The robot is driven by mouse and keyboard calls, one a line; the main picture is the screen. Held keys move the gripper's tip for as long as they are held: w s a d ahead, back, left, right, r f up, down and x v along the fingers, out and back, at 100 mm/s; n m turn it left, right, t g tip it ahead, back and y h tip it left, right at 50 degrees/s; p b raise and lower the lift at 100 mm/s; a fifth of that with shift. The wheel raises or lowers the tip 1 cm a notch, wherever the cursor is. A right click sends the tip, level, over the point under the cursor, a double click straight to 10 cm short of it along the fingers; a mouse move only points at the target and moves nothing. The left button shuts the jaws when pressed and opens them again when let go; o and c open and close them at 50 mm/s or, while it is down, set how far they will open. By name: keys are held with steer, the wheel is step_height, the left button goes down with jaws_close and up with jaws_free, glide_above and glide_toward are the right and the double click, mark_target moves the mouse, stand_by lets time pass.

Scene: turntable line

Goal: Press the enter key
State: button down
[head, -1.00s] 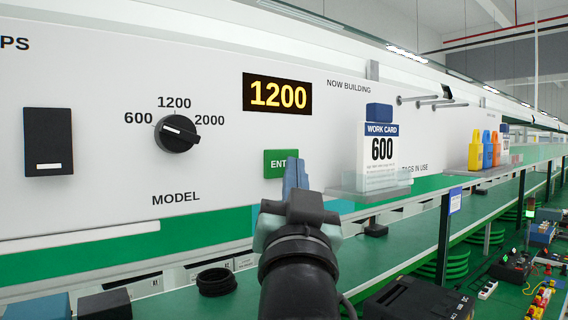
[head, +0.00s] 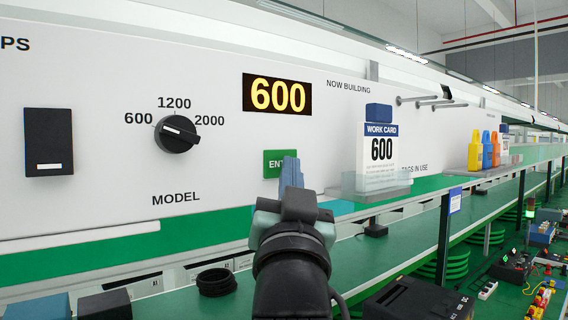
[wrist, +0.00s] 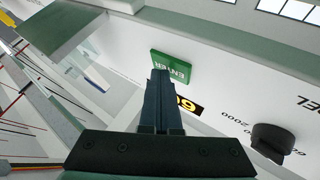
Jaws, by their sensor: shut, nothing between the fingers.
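The green enter key (head: 277,163) is on the white panel, its right part hidden behind my fingers in the head view. It also shows in the wrist view (wrist: 171,65), just beyond my fingertips. My gripper (head: 289,166) is shut and empty, its blue fingers pointing at the panel. In the wrist view the fingertips (wrist: 160,73) overlap the key's lower edge; I cannot tell whether they touch it. The display (head: 277,94) above the key reads 600.
The model knob (head: 177,134) is to the left, its white mark toward 600. A dark switch (head: 48,142) is farther left. A work card (head: 380,150) reading 600 stands on a clear shelf right of my gripper. The green bench (head: 400,246) runs below.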

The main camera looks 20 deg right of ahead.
steer(key=shift+s+d, duration=0.25)
steer(key=shift+s, duration=0.5)
steer(key=s, duration=0.1)
steer(key=s+d, duration=0.1)
steer(key=s, duration=0.2)
steer(key=shift+s+d, duration=0.35)
steer(key=shift+d, duration=0.05)
stand_by(0.5)
steer(key=s+a+f+n+t+y+b, duration=0.1)
steer(key=s+a+n+t+y+b, duration=0.1)
steer(key=s+a, duration=0.3)
steer(key=s+a+f+n+t+y+b, duration=0.1)
steer(key=s+a+n+t+y+b, duration=0.2)
steer(key=a, duration=0.8)
steer(key=shift+s+f+n+y+b, duration=0.25)
steer(key=shift+s+n+y+b, duration=0.35)
steer(key=shift+s+y+b, duration=0.5)
